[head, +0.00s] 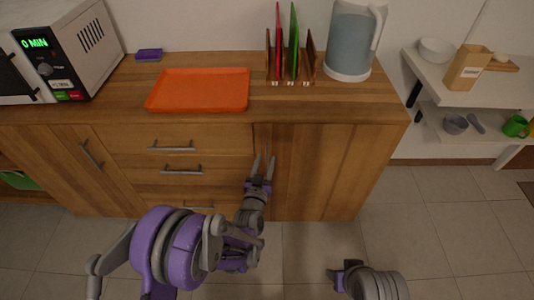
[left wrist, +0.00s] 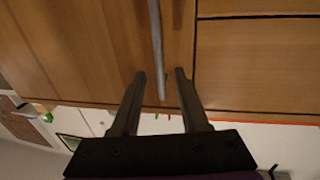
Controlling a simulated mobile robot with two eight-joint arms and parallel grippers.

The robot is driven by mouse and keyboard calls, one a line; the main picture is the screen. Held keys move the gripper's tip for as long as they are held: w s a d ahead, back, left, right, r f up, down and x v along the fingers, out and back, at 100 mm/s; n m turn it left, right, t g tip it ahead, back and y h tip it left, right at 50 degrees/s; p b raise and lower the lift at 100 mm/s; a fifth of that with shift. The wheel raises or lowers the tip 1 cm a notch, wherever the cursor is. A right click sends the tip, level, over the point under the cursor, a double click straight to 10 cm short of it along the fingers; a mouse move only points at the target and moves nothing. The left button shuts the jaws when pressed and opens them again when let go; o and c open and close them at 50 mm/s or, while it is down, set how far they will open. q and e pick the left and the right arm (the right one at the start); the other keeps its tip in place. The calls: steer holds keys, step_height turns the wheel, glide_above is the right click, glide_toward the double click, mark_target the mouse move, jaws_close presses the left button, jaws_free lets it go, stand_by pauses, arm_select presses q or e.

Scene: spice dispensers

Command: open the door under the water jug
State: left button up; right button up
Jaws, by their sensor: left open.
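The water jug (head: 351,42) is clear with a white lid and handle and stands at the right of the wooden counter. The cabinet door (head: 305,165) below it is closed, flush with the front. My left gripper (head: 264,166) is open at the door's left edge. In the left wrist view the door's grey bar handle (left wrist: 157,45) runs between the two open fingertips (left wrist: 160,74); I cannot tell whether they touch it. In the head view the gripper hides the handle. My right gripper (head: 343,273) shows only partly near the bottom, away from the cabinet.
Drawers (head: 180,160) with grey handles lie left of the door. An orange tray (head: 198,90), a rack with coloured boards (head: 291,60) and a microwave (head: 65,45) stand on the counter. A white shelf (head: 470,95) is at right. The tiled floor (head: 420,225) before it is clear.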

mark_target(267, 155)
arm_select(q)
steer(key=shift+w+d, duration=0.2)
steer(key=shift+w, duration=0.75)
steer(key=shift+w+d, duration=0.15)
steer(key=shift+w, duration=0.8)
jaws_close()
